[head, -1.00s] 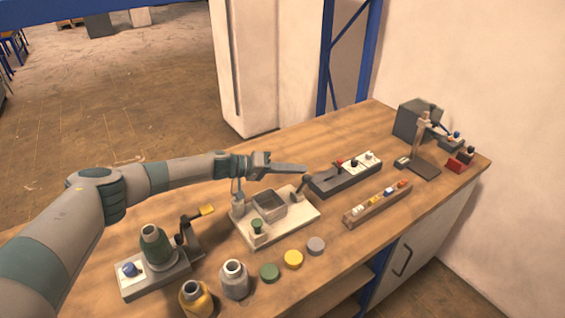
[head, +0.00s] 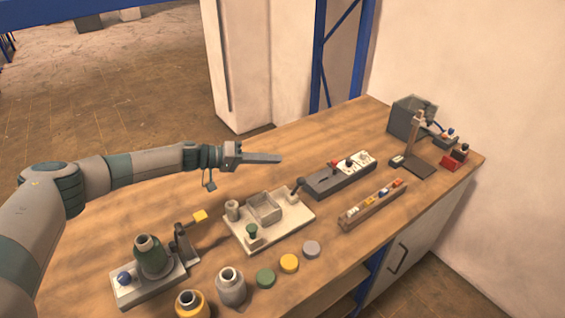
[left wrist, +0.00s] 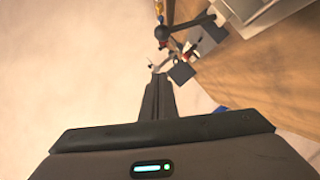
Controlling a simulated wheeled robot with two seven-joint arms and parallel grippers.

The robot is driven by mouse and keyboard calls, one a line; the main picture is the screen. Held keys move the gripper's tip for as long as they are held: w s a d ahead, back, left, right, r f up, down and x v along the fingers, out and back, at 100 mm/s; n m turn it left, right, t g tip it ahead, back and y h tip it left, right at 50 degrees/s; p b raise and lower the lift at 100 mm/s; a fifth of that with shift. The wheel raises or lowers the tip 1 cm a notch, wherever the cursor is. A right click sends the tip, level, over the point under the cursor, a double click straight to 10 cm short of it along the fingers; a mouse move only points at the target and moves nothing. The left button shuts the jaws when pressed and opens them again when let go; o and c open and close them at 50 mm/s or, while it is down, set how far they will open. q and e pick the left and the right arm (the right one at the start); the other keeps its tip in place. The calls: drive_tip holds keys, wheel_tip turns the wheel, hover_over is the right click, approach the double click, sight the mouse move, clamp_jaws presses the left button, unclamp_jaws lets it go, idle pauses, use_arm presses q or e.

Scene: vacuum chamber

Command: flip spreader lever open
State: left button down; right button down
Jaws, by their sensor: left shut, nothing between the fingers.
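My left gripper (head: 279,158) is shut and empty, pointing right above the table behind the pale fixture plate (head: 240,238). Its closed fingers also show in the left wrist view (left wrist: 157,90). The plate carries a square open box (head: 264,208), a green knob (head: 252,231) and a short dark lever with a round knob (head: 297,184) at its right corner. Another lever with a yellow end (head: 200,216) stands by the green bottle station at the left. I cannot tell which one is the spreader lever. The gripper is apart from both. My right gripper is not in view.
A dark switch block (head: 325,184) and a rack of small coloured pieces (head: 372,207) lie to the right. A grey box (head: 405,118) and a stand (head: 416,150) are at the far right. Bottles (head: 231,287) and coloured discs (head: 289,263) line the front. The table's back left is clear.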

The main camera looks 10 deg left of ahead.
use_arm(q)
drive_tip(key=shift+b+v, duration=0.6)
drive_tip(key=shift+v, duration=1.75)
drive_tip(key=shift+f, duration=0.1)
